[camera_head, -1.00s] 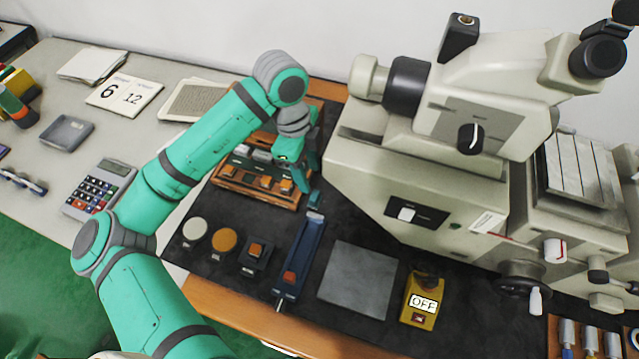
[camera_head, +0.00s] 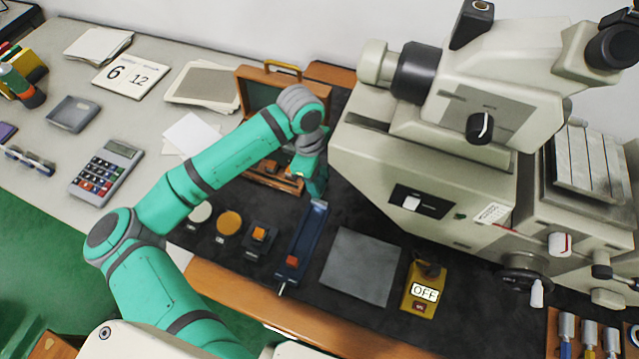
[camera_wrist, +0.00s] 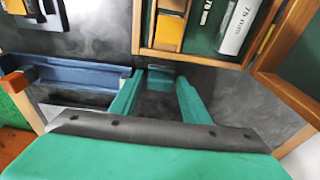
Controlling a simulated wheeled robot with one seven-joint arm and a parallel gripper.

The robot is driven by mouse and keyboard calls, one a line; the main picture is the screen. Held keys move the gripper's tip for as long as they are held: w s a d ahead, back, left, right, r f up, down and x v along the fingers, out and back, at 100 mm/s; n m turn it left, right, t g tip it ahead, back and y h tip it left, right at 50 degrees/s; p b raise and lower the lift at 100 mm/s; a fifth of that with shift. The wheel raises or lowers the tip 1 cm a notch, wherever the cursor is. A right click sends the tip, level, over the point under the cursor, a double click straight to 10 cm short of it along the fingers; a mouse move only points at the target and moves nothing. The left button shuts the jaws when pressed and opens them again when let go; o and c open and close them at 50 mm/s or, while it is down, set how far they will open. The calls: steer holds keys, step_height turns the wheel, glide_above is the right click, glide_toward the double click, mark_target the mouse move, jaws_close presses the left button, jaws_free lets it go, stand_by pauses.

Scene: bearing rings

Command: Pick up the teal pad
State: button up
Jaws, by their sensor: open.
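The teal pad (camera_wrist: 166,79) shows in the wrist view as a small teal block on the dark mat, by the far end of the long blue tray (camera_wrist: 82,79). My gripper (camera_wrist: 160,85) is open, its two green fingers on either side of the pad's near part in the picture. Whether the fingers touch it I cannot tell. In the head view my gripper (camera_head: 316,188) points down at the back end of the blue tray (camera_head: 302,246), beside the wooden case (camera_head: 262,174). There the pad cannot be told apart from the gripper.
The wooden case stands close by, its compartments (camera_wrist: 172,25) near the fingers. A large beige machine (camera_head: 430,165) stands to the right. A grey plate (camera_head: 360,266), a yellow OFF box (camera_head: 422,287) and round discs (camera_head: 230,222) lie on the mat.

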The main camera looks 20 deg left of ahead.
steer(key=shift+f, duration=0.1)
steer(key=shift+c, duration=0.3)
steer(key=c, duration=0.7)
steer(key=shift+c, duration=0.2)
